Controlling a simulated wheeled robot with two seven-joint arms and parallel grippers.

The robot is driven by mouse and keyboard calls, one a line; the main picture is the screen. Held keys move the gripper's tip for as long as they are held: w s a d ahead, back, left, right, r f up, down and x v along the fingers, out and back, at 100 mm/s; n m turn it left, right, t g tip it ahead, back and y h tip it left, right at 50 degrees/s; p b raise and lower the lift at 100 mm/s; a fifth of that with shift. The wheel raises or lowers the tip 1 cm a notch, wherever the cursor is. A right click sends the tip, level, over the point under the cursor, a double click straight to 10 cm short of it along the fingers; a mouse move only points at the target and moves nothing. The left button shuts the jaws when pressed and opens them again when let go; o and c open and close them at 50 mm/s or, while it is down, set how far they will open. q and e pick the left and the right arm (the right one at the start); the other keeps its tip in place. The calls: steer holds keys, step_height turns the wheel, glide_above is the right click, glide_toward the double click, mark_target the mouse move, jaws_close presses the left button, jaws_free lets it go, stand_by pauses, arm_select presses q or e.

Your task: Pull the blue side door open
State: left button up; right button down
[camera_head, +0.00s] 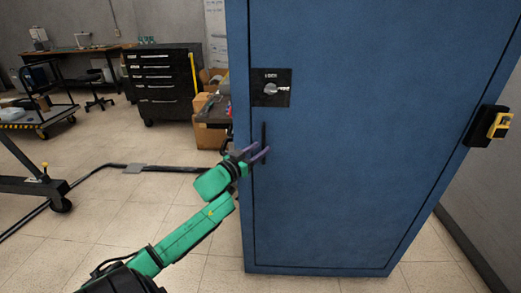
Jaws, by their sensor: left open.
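The blue side door (340,180) fills the middle and right of the head view. It looks shut within its blue frame. A thin black vertical handle (264,143) is on the door's left side, below a black plate with a round knob (271,88). My left gripper (262,153) is at the handle, its purple-grey fingers open and pointing right. The fingers overlap the handle's lower part in the picture; whether they touch it I cannot tell. My right gripper is out of view.
A black drawer cabinet (164,82), cardboard boxes (210,130) and a workbench (75,49) stand behind on the left. A dark wheeled stand (30,186) is at far left. A black cable runs over the tiled floor. Free floor lies left of the door.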

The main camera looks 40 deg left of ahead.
arm_select(q)
steer(key=shift+w, duration=0.65)
jaws_close()
steer(key=shift+s, duration=0.1)
stand_by(0.8)
